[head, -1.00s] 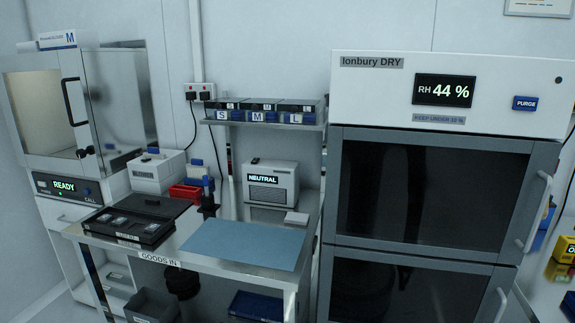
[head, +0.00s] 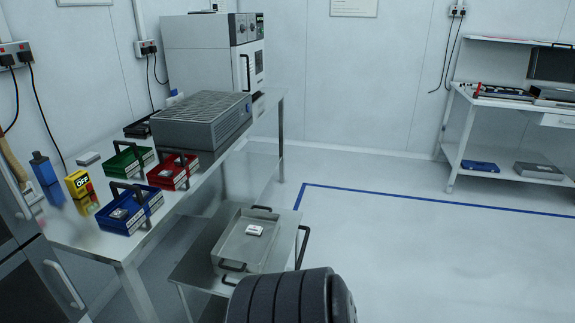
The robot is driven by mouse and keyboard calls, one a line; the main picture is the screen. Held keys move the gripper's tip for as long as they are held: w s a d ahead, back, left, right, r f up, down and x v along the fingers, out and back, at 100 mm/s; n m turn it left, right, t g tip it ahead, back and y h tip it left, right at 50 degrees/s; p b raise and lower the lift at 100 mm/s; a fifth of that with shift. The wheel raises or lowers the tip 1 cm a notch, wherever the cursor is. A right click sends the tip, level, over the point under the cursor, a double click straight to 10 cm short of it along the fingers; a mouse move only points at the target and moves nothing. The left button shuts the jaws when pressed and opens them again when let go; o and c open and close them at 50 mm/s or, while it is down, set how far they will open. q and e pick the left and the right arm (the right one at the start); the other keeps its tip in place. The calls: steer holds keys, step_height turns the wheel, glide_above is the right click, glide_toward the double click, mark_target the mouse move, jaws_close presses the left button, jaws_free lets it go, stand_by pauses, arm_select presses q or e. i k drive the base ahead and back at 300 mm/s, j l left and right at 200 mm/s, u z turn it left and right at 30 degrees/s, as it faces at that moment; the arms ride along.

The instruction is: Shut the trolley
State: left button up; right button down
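A low grey metal trolley (head: 196,270) stands on the floor beside the long bench, in the lower middle of the head view. A black push handle (head: 303,246) rises at its right end. A shallow grey tray (head: 232,247) with black handles at both ends sits on its top, open upward. A small white item with a dark mark (head: 254,230) lies in the tray. No lid or door of the trolley is clear to see, and its lower part is cut off by the frame. Neither of my grippers shows.
The bench (head: 100,248) carries blue (head: 130,215), green (head: 128,161) and red (head: 173,171) crates, a grey vented box (head: 200,121) and a white oven-like unit (head: 208,57). A dark ribbed cylinder (head: 278,298) blocks the bottom middle. Floor inside the blue line (head: 400,199) is clear.

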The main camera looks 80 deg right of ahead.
mark_target(195, 271)
steer(key=z, duration=2.7)
